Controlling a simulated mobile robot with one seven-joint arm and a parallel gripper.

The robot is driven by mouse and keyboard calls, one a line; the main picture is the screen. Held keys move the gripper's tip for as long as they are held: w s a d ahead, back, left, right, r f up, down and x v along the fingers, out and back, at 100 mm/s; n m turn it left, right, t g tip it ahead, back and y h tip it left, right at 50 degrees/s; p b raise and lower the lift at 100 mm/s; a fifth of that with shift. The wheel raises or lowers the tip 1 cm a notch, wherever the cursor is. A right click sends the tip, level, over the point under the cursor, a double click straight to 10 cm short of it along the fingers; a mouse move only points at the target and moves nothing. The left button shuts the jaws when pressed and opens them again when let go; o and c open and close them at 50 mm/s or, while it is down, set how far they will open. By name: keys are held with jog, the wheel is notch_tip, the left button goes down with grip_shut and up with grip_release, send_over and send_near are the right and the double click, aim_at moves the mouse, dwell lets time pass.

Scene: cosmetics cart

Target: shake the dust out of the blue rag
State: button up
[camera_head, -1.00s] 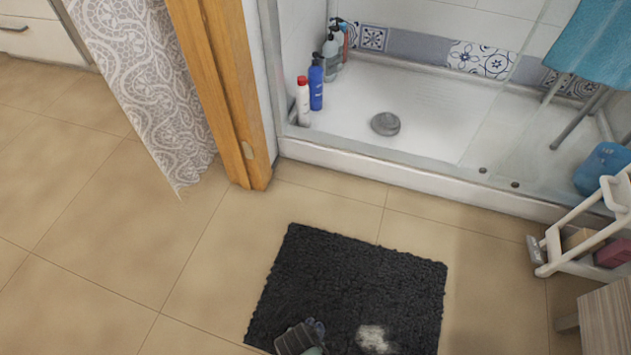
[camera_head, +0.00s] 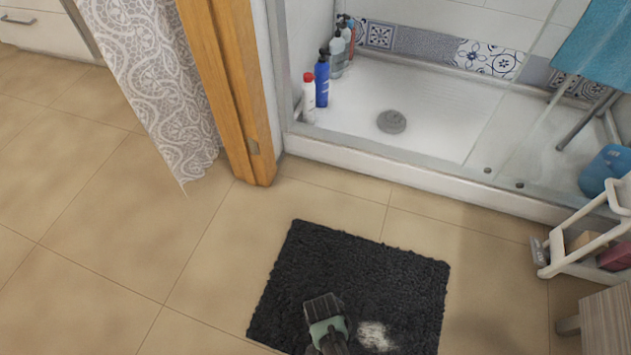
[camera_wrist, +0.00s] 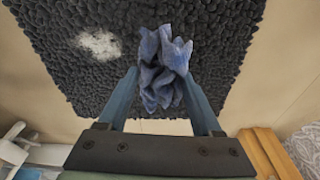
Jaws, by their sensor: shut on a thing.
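The crumpled blue rag (camera_wrist: 163,68) is pinched between the two fingers of my gripper (camera_wrist: 160,84) in the wrist view. Its folds stick out past the fingertips. The head view shows my gripper (camera_head: 325,318) over the lower part of a dark shaggy bath mat (camera_head: 350,265); I cannot make out the rag there. A pale, dusty-looking patch (camera_head: 375,336) lies on the mat, just right of my gripper. The patch also shows in the wrist view (camera_wrist: 100,44), left of the rag. I cannot tell the rag's exact height above the mat.
A shower tray (camera_head: 440,120) with a raised front edge lies beyond the mat. Bottles (camera_head: 322,82) stand in its left corner. A wooden door frame (camera_head: 235,95) and patterned curtain (camera_head: 165,90) are at left. A white cart (camera_head: 590,240) stands at right. Tiled floor left is clear.

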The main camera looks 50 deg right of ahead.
jog(key=a+p, duration=0.2)
jog(key=a, duration=0.5)
jog(key=d+b, duration=0.1)
jog(key=d, duration=0.5)
jog(key=shift+d, duration=0.55)
